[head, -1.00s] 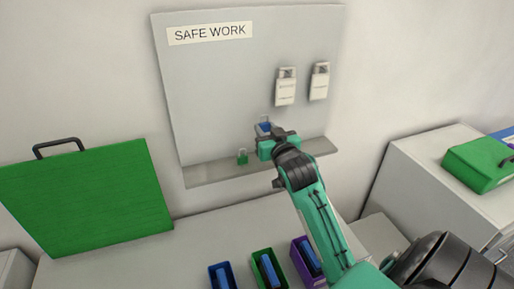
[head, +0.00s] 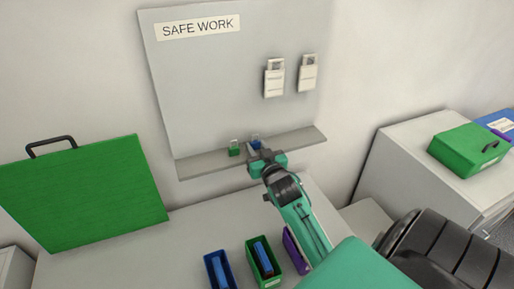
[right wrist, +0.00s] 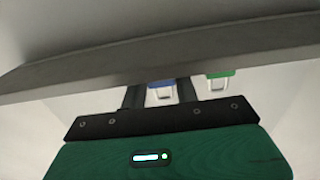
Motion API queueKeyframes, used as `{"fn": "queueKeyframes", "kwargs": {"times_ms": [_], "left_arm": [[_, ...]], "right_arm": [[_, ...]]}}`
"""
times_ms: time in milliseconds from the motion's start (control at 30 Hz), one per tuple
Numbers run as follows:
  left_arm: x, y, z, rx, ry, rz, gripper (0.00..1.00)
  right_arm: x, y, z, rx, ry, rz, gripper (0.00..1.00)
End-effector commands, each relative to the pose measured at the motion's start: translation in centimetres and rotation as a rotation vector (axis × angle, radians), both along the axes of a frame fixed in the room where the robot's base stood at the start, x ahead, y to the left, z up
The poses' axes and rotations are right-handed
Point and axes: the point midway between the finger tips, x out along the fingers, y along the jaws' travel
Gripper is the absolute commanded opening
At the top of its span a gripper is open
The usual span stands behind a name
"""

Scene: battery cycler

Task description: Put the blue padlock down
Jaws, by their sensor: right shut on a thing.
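The blue padlock (head: 256,143) is at the shelf (head: 208,164) under the SAFE WORK board, just right of a green padlock (head: 234,149). My right gripper (head: 262,154) is shut on the blue padlock from the front. In the right wrist view the blue padlock (right wrist: 161,90) sits between the two dark fingers (right wrist: 159,94), with its shackle showing. The green padlock (right wrist: 219,77) is beside it, apart from the fingers. The shelf edge hides part of both padlocks there, and I cannot tell whether the blue one touches the shelf. My left gripper is not in view.
Two white tags (head: 274,78) hang on the board (head: 215,85). A large green case (head: 85,195) stands at left. Blue (head: 218,270) and green (head: 263,262) bins stand on the counter below. The shelf right of my gripper is clear.

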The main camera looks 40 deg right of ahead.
Motion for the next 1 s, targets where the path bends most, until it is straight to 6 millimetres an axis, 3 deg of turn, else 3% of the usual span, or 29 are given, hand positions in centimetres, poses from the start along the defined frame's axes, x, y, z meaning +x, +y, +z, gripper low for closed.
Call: {"fn": "queueKeyframes", "kwargs": {"times_ms": [100,133,200,233,633,1000], "left_arm": [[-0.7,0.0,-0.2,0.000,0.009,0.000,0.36],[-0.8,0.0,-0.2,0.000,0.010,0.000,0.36],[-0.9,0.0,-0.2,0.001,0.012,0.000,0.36],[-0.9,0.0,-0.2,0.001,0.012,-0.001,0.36],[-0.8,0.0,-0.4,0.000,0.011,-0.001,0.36],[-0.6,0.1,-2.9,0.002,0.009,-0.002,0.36]], "right_arm": [[0.0,0.0,-0.3,0.000,0.000,0.000,0.14],[0.0,0.0,-0.3,0.000,0.000,0.000,0.36],[0.0,0.0,-0.2,0.000,0.000,0.000,0.50],[0.0,0.0,-0.2,0.000,0.000,0.000,0.52],[-0.6,0.2,-0.2,0.001,0.002,0.000,0.52],[-7.3,2.3,-0.4,0.002,0.002,0.001,0.52]]}}
